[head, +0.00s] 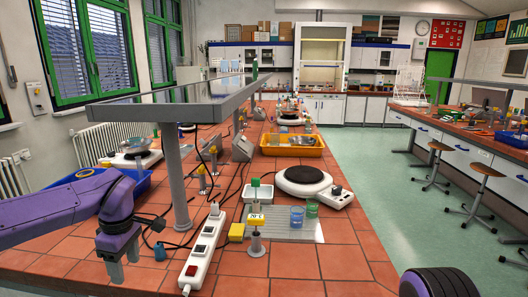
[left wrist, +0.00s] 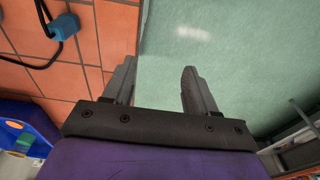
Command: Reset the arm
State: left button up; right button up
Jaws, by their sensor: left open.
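My left arm (head: 60,212) is purple and reaches in from the left over the tiled bench in the head view. Its left gripper (head: 124,272) points down near the bench's front left part, with grey fingers apart. In the left wrist view the left gripper (left wrist: 160,85) is open and nothing is between its fingers. Below it there are the bench edge and the green floor. My right gripper is not in view; a purple and black rounded part, likely mine, shows at the bottom right of the head view.
A white power strip (head: 203,250) lies right of the left gripper. A hotplate (head: 302,180), a blue beaker (head: 297,216) and a green beaker (head: 312,207) stand further right. A grey raised shelf (head: 185,110) on a post is behind. A blue crate (head: 75,180) is at left.

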pick_arm(q)
jog(key=s+a+f+m+t+y, duration=0.15)
jog(key=s+f+y, duration=0.25)
jog(key=f, duration=0.8)
jog(key=s+d+f+m+t+y, duration=0.1)
jog(key=s+f+m+t+y, duration=0.2)
jog(key=f, duration=1)
jog(key=s+d+f+m+h, duration=0.1)
jog(key=s+f, duration=0.4)
jog(key=s, duration=0.6)
jog(key=s+d+f+m+g+h, duration=0.1)
jog(key=s+f+m+h, duration=0.2)
jog(key=s, duration=0.8)
notch_tip(320, 180, down, 2)
jog(key=shift+f+m+h, duration=0.2)
jog(key=shift+m+h, duration=0.1)
jog(key=shift+m, duration=0.65)
jog(key=shift+d, duration=0.1)
